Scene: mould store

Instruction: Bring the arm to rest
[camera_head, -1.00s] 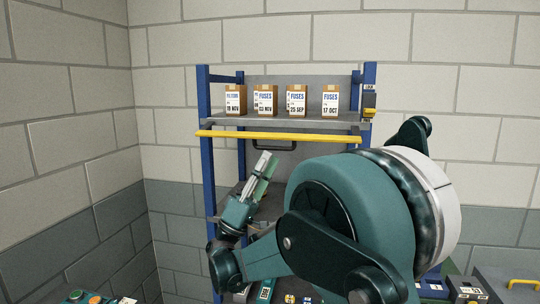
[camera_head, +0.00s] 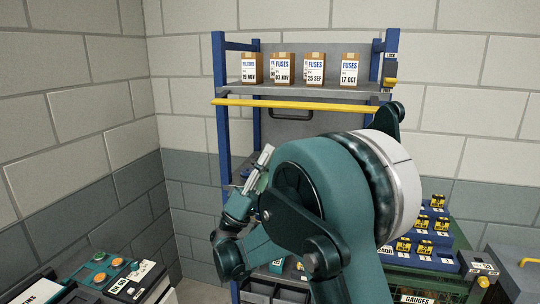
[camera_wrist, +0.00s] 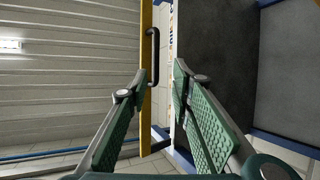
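My gripper (camera_head: 264,160) is in front of the blue shelf rack in the head view, left of my large green arm joint, pointing up and slightly right. In the wrist view my gripper (camera_wrist: 160,78) shows two green-padded fingers standing apart with nothing held between them. Behind the fingers the wrist view shows a yellow bar (camera_wrist: 146,110), a black handle (camera_wrist: 154,55) and a dark panel (camera_wrist: 215,60). My arm is folded, and its joints hide much of the lower rack.
The blue rack (camera_head: 219,100) carries several fuse and filter cartons (camera_head: 283,68) on its top shelf (camera_head: 300,90), above a yellow bar (camera_head: 300,106). A control panel (camera_head: 100,270) is at lower left. Block walls close the back and left.

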